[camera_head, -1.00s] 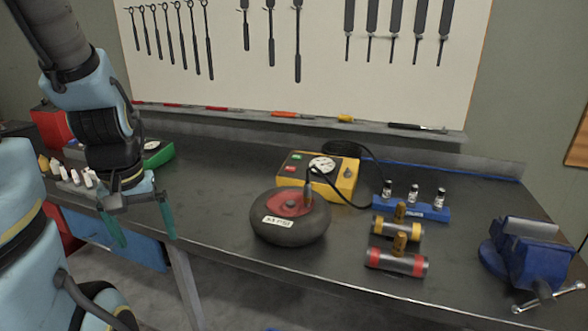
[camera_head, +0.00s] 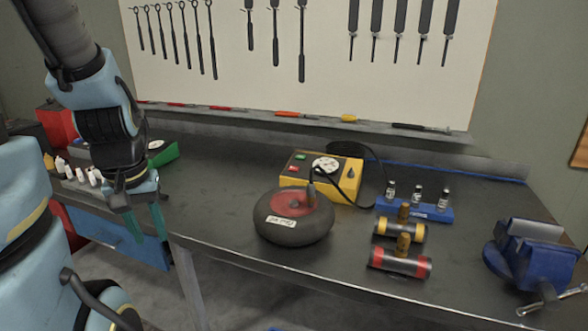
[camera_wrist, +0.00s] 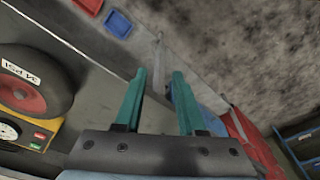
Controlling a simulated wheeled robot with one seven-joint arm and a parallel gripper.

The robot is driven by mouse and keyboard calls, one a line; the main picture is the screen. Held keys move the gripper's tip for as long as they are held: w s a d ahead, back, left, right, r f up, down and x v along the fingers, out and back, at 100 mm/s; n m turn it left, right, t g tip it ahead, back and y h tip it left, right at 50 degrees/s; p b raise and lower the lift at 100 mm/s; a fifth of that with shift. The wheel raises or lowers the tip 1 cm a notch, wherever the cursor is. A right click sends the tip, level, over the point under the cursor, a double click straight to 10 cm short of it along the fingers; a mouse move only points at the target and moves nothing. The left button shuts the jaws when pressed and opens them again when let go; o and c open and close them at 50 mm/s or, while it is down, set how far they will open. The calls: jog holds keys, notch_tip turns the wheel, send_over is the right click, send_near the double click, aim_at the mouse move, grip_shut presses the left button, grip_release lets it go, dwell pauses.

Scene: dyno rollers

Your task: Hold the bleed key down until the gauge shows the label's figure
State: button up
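The yellow inflator box (camera_head: 318,190) stands on the bench with a round white gauge (camera_head: 326,165), a green key (camera_head: 300,157) and a red key (camera_head: 293,169). I cannot read the needle or which key is the bleed key. A wheel (camera_head: 293,232) with a red hub lies in front of the box. Its white label (camera_head: 282,223) seems to read 34 PSI in the wrist view (camera_wrist: 20,73). My gripper (camera_head: 151,242) hangs left of the wheel, by the bench's front edge. Its teal fingers (camera_wrist: 159,74) are apart and empty.
A black hose (camera_head: 372,165) runs from the box.

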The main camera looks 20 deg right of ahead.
grip_shut()
dwell(1.0)
